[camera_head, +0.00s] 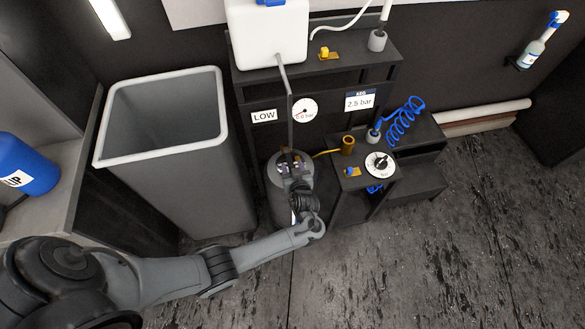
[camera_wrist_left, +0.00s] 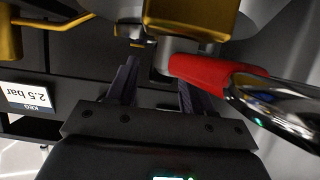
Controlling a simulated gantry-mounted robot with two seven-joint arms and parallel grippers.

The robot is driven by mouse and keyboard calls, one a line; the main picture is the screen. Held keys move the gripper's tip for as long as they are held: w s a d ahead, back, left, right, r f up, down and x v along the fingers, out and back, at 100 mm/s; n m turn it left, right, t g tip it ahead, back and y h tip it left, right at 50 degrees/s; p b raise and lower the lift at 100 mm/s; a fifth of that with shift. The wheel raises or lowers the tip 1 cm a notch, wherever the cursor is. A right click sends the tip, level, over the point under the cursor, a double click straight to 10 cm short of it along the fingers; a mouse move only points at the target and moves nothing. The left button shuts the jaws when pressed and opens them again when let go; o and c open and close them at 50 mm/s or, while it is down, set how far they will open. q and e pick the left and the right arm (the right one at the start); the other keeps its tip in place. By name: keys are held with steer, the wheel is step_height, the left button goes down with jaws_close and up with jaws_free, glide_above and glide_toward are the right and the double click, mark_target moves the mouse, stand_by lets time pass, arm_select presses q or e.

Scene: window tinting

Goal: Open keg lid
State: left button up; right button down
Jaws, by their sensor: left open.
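The grey keg (camera_head: 273,188) stands on the floor beside the dark shelf unit in the head view. My left gripper (camera_head: 289,162) is over its top and hides most of the lid. In the left wrist view the left gripper (camera_wrist_left: 157,72) is open, its two dark fingers apart. A lever with a red grip (camera_wrist_left: 210,72) and a chrome end (camera_wrist_left: 280,112) lies just beyond the right-hand finger. A short grey stub shows near the fingertips; I cannot tell whether they touch it. A gold fitting (camera_wrist_left: 190,18) is above it. My right gripper is out of view.
A large grey bin (camera_head: 185,170) stands left of the keg. The shelf unit (camera_head: 340,75) holds a white tank (camera_head: 265,35) and a gauge (camera_head: 305,109). A lower stand with a dial (camera_head: 380,164) and blue coiled hose (camera_head: 403,122) is at right. Floor at right is clear.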

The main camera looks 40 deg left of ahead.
arm_select(q)
steer(key=shift+w+a, duration=0.15)
jaws_close()
stand_by(0.4)
steer(key=shift+f, duration=0.1)
